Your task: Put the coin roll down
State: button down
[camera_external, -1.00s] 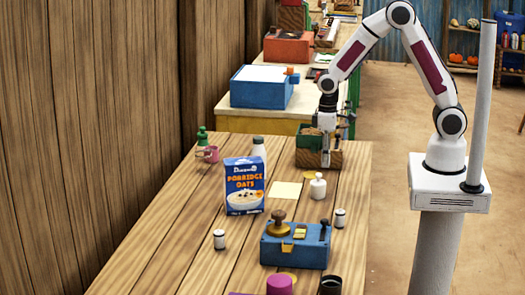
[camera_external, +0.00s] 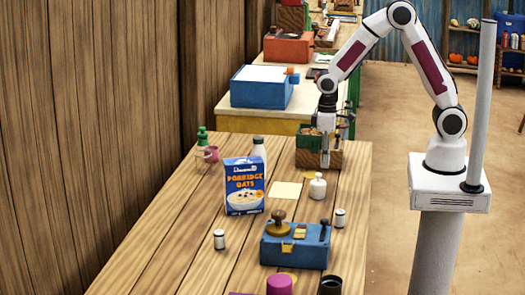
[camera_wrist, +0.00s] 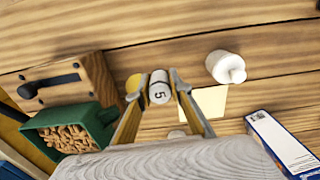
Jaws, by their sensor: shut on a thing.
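The coin roll (camera_wrist: 160,88) is a small pale cylinder marked with a 5. In the wrist view it sits between the two fingertips of my gripper (camera_wrist: 157,87), which is shut on it. In the external view my gripper (camera_external: 325,150) points down at the far right of the wooden table, by the wooden block (camera_external: 308,159) and green bin (camera_external: 307,138). The coin roll is too small to make out there. Whether it touches the table is unclear.
A yellow disc (camera_external: 309,175) and cream square (camera_external: 285,189) lie nearby. A white bottle (camera_external: 318,186), porridge box (camera_external: 244,185) and blue box (camera_external: 295,248) stand nearer the camera. Small white cylinders (camera_external: 219,239) flank the blue box. Bare table lies between them.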

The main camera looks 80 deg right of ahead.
jog(key=s+a+r, duration=0.2)
jog(key=a+r, duration=0.1)
jog(key=a, duration=0.5)
jog(key=r+m, duration=0.1)
jog(key=m, duration=1.4)
send_over(343, 201)
jog(key=m, duration=0.4)
jog(key=shift+d+r, duration=0.1)
jog(key=shift+f, duration=2.5)
jog(key=shift+f, duration=2.3)
